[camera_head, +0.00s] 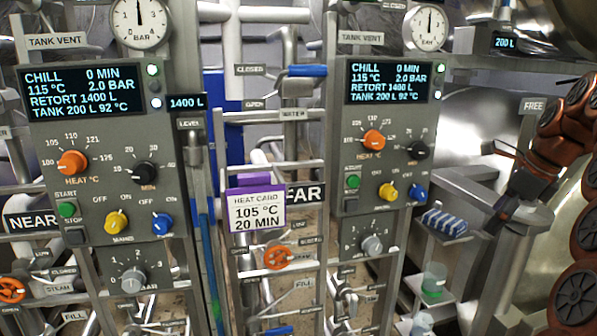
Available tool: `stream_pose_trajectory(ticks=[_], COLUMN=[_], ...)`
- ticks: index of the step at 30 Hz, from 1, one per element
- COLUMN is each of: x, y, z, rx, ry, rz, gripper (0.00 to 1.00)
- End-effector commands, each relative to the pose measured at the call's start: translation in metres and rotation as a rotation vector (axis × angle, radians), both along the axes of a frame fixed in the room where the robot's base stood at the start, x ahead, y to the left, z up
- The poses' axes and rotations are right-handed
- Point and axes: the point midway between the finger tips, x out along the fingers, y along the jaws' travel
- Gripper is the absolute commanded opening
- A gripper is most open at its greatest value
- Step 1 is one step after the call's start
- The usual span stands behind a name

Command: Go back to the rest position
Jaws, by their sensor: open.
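My orange-brown arm with dark round joint covers comes in from the right edge. My gripper (514,208) is the dark part at the arm's lower left end, in front of the shiny metal vessel (480,120). It is open, and I see nothing held in it. Its fingertips are small and hard to make out against the grey metal. It is apart from the control panels and to the right of the shelf with a blue-and-white striped roll (444,222).
Two grey control panels, left (95,150) and right (385,140), stand among pipes. Both displays read CHILL 0 MIN, 115 °C, 2.0 BAR. A heat card (257,212) reads 105 °C, 20 MIN. Orange valve wheels (278,257) sit low. A greenish container (434,279) stands below the roll.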

Motion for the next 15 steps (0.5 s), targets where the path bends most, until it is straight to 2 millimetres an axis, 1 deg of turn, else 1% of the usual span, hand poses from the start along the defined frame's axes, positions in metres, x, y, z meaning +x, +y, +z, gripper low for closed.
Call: stream_pose_trajectory(ticks=[8, 11, 12, 14, 15], x=[-0.010, -0.020, -0.025, -0.033, -0.040], y=[0.049, 0.075, 0.087, 0.103, 0.114], z=[-0.007, -0.012, -0.016, -0.021, -0.025], rx=[-0.056, -0.087, -0.100, -0.122, -0.135], ry=[-0.016, -0.025, -0.027, -0.034, -0.034], rz=[0.251, 0.396, 0.461, 0.559, 0.624], gripper=[0.92, 0.92, 0.92, 0.92, 0.92])
